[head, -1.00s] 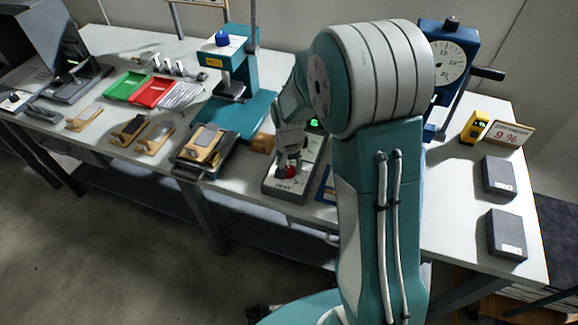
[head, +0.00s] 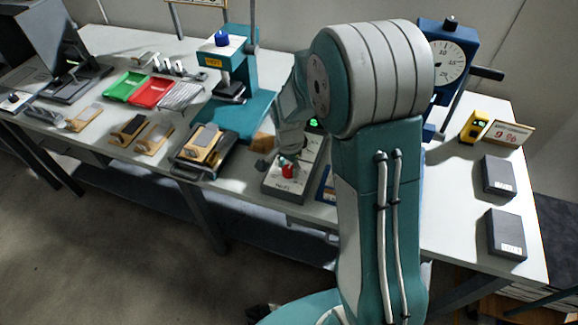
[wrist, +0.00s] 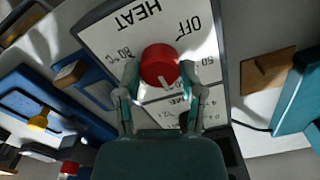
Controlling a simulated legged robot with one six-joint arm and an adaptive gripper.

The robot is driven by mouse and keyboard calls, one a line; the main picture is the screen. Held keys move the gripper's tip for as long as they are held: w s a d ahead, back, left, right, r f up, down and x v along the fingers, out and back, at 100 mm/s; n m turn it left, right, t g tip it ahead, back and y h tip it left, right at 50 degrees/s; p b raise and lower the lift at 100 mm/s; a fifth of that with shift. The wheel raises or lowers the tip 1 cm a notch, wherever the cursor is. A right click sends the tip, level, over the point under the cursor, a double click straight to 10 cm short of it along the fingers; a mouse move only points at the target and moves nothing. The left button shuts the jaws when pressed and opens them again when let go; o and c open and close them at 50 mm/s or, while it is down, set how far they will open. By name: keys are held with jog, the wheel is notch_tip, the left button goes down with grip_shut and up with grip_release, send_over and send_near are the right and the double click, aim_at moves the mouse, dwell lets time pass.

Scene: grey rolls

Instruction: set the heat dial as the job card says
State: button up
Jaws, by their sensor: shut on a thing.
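The red heat dial (wrist: 158,65) sits on a pale panel marked HEAT, with OFF, 50 and 80 °C around it, upside down in the wrist view. A short white mark on the dial points toward the bottom of that view, slightly right. My gripper (wrist: 158,74) has one finger on each side of the dial and is shut on it. In the head view the dial (head: 287,171) shows red at the front of the grey control box (head: 283,190), below my gripper (head: 281,161). I cannot tell which card is the job card.
A teal press (head: 236,75) stands left of the box, with a wooden block (head: 264,142) between. A blue-framed item (head: 327,186) lies at its right, partly behind my arm. A blue gauge stand (head: 446,60) and a small sign (head: 507,133) are further right.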

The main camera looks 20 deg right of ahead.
aim_at(287, 168)
jog(key=shift+f, duration=0.1)
jog(key=o, duration=1.2)
jog(key=shift+a, duration=0.1)
jog(key=shift+c, duration=0.2)
notch_tip(287, 168, up, 12)
jog(key=shift+a, duration=0.1)
jog(key=s+r+n+t, duration=0.2)
jog(key=s+r+n, duration=0.3)
jog(key=s, duration=0.5)
jog(key=s+r+n+t, duration=0.3)
jog(key=s+r+n, duration=0.3)
jog(key=s, duration=0.5)
jog(key=shift+t, duration=0.3)
